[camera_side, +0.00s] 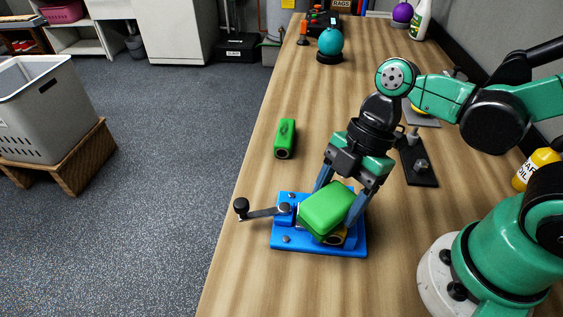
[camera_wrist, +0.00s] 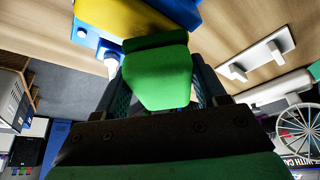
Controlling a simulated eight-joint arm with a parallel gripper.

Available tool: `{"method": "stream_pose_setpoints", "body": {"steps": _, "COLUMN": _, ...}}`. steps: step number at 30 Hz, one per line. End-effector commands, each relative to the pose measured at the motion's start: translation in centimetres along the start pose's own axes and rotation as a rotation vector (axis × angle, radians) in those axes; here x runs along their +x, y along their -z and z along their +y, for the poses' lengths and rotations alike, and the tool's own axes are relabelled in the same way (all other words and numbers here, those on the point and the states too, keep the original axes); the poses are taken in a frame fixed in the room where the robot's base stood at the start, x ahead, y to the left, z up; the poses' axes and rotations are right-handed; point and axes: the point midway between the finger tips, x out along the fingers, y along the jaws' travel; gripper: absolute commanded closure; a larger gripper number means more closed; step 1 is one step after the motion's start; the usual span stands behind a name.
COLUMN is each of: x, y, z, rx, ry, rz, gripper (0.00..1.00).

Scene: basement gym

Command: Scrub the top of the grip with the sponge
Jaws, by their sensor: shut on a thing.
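My gripper (camera_side: 339,196) is shut on a green block-shaped sponge (camera_side: 325,212), with one finger on each side. The sponge also fills the middle of the wrist view (camera_wrist: 157,78). It is tilted and sits right over a yellow grip (camera_side: 337,238) with a dark round end. The grip is held in a blue vise (camera_side: 352,250) with a dark-knobbed handle. The sponge hides most of the grip's top in the side view; I cannot tell whether they touch. The yellow grip also shows in the wrist view (camera_wrist: 135,17).
A green grip (camera_side: 285,139) with a dark mark on top lies loose behind the vise. A dark stand (camera_side: 418,165) is to the right, with a yellow bottle (camera_side: 535,168) farther right. A teal ball (camera_side: 330,42) stands at the back. The bench front-left is clear.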

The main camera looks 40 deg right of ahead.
Motion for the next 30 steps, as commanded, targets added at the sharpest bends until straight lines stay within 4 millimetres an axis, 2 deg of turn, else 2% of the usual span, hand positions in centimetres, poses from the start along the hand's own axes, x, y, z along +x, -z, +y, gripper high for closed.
{"method": "stream_pose_setpoints", "body": {"steps": 1, "x": -0.9, "y": 0.3, "z": -0.2, "rx": 0.000, "ry": 0.000, "rz": 0.000, "gripper": 0.85}}
{"method": "stream_pose_setpoints", "body": {"steps": 19, "x": -5.8, "y": 2.4, "z": -0.1, "rx": 0.000, "ry": 0.000, "rz": 0.000, "gripper": 0.85}}
{"method": "stream_pose_setpoints", "body": {"steps": 30, "x": -6.5, "y": 2.6, "z": -0.2, "rx": 0.000, "ry": 0.000, "rz": 0.000, "gripper": 0.85}}
